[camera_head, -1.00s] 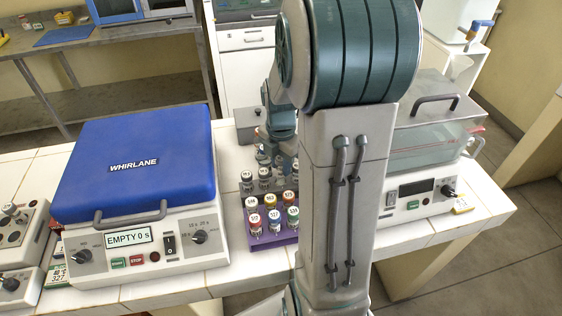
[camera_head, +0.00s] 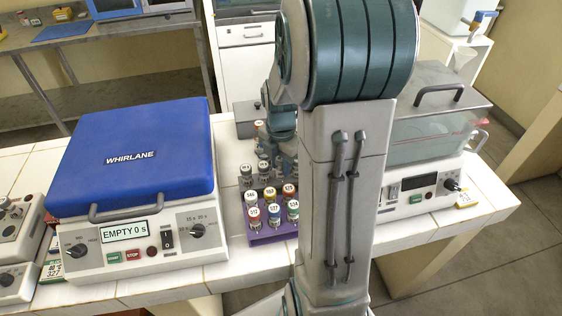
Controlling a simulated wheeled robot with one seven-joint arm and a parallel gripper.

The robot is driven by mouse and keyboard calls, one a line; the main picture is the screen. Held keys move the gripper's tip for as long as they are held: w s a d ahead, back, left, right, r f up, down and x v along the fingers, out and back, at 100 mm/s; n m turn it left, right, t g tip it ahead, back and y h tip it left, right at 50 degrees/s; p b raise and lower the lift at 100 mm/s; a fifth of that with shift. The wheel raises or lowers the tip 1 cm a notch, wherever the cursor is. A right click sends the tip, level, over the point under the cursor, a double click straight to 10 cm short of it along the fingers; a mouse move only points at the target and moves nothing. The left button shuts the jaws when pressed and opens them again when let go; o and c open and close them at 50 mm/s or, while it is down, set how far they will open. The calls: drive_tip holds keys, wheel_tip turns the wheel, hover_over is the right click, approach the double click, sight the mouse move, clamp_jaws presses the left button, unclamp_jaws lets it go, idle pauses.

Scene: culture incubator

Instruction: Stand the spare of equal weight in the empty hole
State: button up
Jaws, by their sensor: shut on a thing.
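My gripper (camera_head: 283,152) is low over the bench behind the purple rack, next to the grey-capped vials. It is shut on what seems to be a vial, mostly hidden by my wrist and arm. The centrifuge (camera_head: 130,165) at left has its blue lid closed and its display reads EMPTY 0 s. Its holes are hidden.
A lidded water bath (camera_head: 430,140) stands right of my arm. A balance-like device (camera_head: 15,235) and a small green-and-white box (camera_head: 50,270) stand left of the centrifuge. A grey box (camera_head: 246,115) is at the back. Bare white tile shows between centrifuge and rack.

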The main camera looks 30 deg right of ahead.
drive_tip(key=shift+f, duration=0.45)
drive_tip(key=o, duration=1.4)
drive_tip(key=shift+r, duration=0.15)
drive_tip(key=shift+r+p, duration=2.7)
drive_tip(key=shift+r, duration=0.95)
